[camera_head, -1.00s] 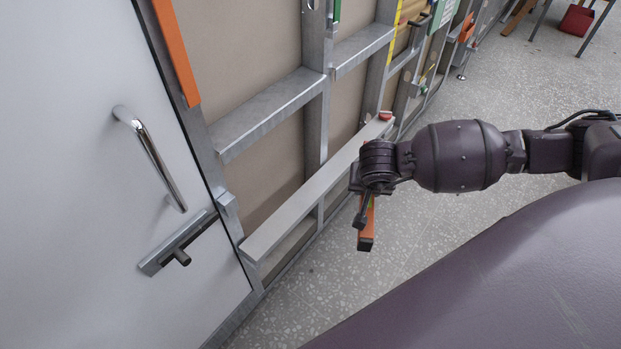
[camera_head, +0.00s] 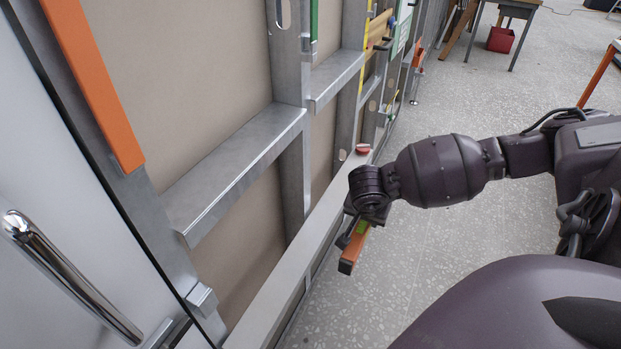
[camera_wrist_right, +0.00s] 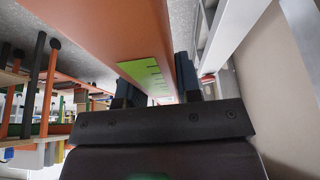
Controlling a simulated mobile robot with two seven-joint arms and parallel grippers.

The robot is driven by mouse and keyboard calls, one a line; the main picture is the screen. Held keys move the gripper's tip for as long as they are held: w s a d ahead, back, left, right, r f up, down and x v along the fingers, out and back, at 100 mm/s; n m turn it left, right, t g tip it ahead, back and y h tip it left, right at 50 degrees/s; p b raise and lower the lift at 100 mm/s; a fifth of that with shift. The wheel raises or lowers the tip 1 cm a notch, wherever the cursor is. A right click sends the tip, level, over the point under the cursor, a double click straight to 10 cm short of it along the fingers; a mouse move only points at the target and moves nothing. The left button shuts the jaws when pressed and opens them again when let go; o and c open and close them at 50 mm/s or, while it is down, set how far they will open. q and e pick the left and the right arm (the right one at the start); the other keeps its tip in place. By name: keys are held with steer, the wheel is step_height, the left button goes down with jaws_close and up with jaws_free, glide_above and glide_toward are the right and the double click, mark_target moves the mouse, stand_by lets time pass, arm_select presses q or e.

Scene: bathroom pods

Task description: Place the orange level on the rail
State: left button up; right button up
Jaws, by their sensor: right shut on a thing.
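My right gripper (camera_head: 361,228) is shut on the orange level (camera_head: 349,258). The level's free end points down and toward the lower left of the head view, apart from the rails. In the right wrist view the level (camera_wrist_right: 105,25) passes between the dark fingers (camera_wrist_right: 160,85), with a yellow-green marked panel on its side. A long grey lower rail (camera_head: 285,272) runs along the wall frame, left of the gripper. A higher grey rail (camera_head: 240,165) and a short upper one (camera_head: 338,75) also show. I cannot tell which rail the task means. My left gripper is out of view.
A fixed orange strip (camera_head: 95,85) and a door with a chrome handle (camera_head: 70,280) are at the left. A small red object (camera_head: 363,149) sits at the lower rail's far end. The speckled floor (camera_head: 440,235) is clear below my arm.

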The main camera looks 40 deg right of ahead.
steer(key=w+a+f+b, duration=0.1)
steer(key=w, duration=0.3)
steer(key=w+a+f+b, duration=0.1)
steer(key=w+a, duration=0.1)
steer(key=w, duration=0.2)
steer(key=w+a+f+b, duration=0.1)
steer(key=w+a, duration=0.1)
steer(key=w, duration=0.2)
steer(key=shift+w+a+f, duration=0.1)
steer(key=shift+w+f, duration=0.05)
steer(key=shift+f, duration=0.05)
step_height(320, 180, down, 4)
steer(key=shift+r+b, duration=0.1)
steer(key=shift+b, duration=0.7)
steer(key=shift+w, duration=0.2)
steer(key=shift+r, duration=0.15)
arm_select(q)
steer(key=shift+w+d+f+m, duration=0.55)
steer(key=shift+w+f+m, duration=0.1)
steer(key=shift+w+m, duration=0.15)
arm_select(e)
steer(key=shift+f, duration=0.5)
steer(key=shift+f, duration=0.15)
